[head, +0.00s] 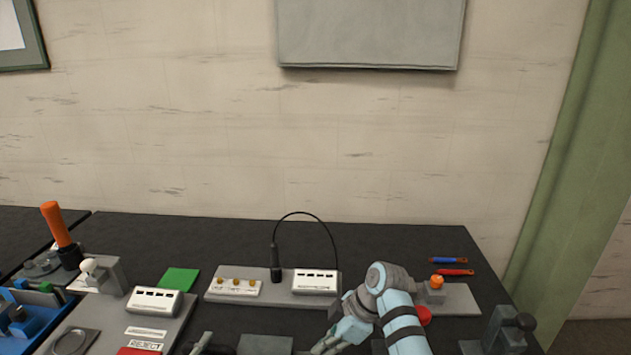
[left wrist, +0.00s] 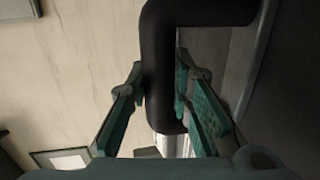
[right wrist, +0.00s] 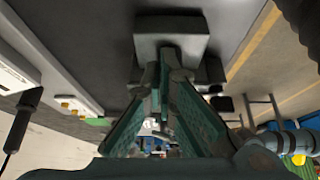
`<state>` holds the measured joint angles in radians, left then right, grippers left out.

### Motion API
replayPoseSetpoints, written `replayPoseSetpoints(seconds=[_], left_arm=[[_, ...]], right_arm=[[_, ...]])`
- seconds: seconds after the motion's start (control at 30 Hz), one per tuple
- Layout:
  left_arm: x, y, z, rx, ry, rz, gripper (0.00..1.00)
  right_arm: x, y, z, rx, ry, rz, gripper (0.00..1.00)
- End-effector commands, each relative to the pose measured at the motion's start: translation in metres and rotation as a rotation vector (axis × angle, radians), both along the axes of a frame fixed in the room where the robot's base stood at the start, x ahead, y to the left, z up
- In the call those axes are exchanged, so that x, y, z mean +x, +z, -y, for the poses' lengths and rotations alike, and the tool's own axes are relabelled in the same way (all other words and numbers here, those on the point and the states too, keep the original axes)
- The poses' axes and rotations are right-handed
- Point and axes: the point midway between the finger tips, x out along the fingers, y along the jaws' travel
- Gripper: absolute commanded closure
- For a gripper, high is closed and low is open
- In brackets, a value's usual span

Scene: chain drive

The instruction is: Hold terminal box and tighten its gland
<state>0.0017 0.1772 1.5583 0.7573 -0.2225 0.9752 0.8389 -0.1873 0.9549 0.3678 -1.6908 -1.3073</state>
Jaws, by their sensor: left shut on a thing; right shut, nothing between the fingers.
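In the left wrist view my left gripper (left wrist: 158,85) is shut on a thick black bent bar (left wrist: 160,75), one finger on each side of it. The bar bends at the top, and what it joins is cut off. In the head view my right arm reaches over the table, and my right gripper (head: 330,342) points down and left at the bottom edge. In the right wrist view its fingers (right wrist: 165,65) are shut and empty, in front of a grey block (right wrist: 172,28). I cannot tell which part is the terminal box or its gland.
A grey panel (head: 220,296) with orange knobs and a looped black cable (head: 315,218) stands mid-table. Blue (head: 447,260) and red (head: 456,272) tools lie at back right. A grey block with a black knob (head: 505,332) stands front right. The back strip of table is clear.

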Motion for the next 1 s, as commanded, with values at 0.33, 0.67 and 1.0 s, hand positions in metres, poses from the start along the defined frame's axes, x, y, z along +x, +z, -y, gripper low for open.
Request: replayPoseSetpoints(seconds=[0.33,0.67,1.0], left_arm=[[0.0,0.0,0.0,-0.001,0.0,0.0,1.0],[0.0,0.0,0.0,-0.001,0.0,-0.001,1.0],[0.0,0.0,0.0,-0.001,0.0,-0.001,1.0]], right_arm=[[0.0,-0.021,0.0,0.0,0.0,0.001,1.0],[0.0,-0.021,-0.001,0.0,0.0,0.001,1.0],[-0.002,-0.021,-0.005,0.001,0.001,0.001,1.0]])
